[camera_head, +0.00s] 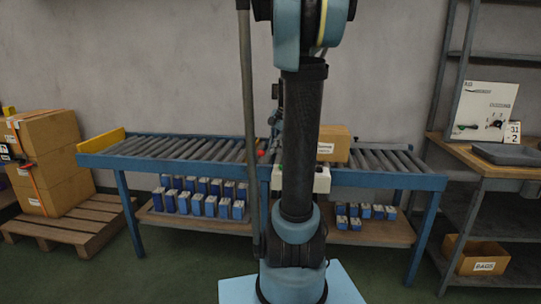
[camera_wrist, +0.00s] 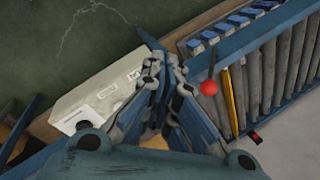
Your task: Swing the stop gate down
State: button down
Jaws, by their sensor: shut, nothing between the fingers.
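A red ball knob (camera_wrist: 208,88) sits on a thin dark rod at the near edge of the roller conveyor (camera_head: 190,147). It also shows in the head view (camera_head: 261,154), just left of my arm. It looks like the stop gate's handle, but the gate's own shape and angle are unclear. A yellow strip (camera_wrist: 229,102) lies along the rollers beside the knob. My gripper (camera_wrist: 157,62) is shut and empty, left of the knob in the wrist view and apart from it in the picture. In the head view my arm hides much of the gripper and the conveyor's middle.
A cardboard box (camera_head: 334,144) stands on the rollers right of my arm. A white control box (camera_head: 317,180) is fixed to the conveyor's front, near my gripper in the wrist view (camera_wrist: 95,92). Blue-and-white packs (camera_head: 210,206) stand on the shelf below. A yellow end plate (camera_head: 101,146) closes the left end.

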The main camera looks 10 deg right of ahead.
jog(key=w+d+f+m+y, duration=0.1)
jog(key=w+d+m, duration=0.4)
jog(key=w+d, duration=0.3)
jog(key=w, duration=0.4)
jog(key=shift+w+t, duration=0.3)
jog(key=shift+f, duration=0.15)
jog(key=x, duration=0.9)
jog(key=shift+a+f, duration=0.1)
jog(key=shift+w+a+f, duration=0.1)
jog(key=shift+a+f, duration=0.15)
jog(key=shift+s+a+r, duration=0.2)
jog(key=shift+a+r, duration=0.35)
jog(key=shift+a, duration=0.15)
jog(key=shift+s+a+r, duration=0.15)
jog(key=shift+a+r, duration=0.4)
jog(key=shift+a, duration=0.2)
jog(key=shift+r, duration=0.15)
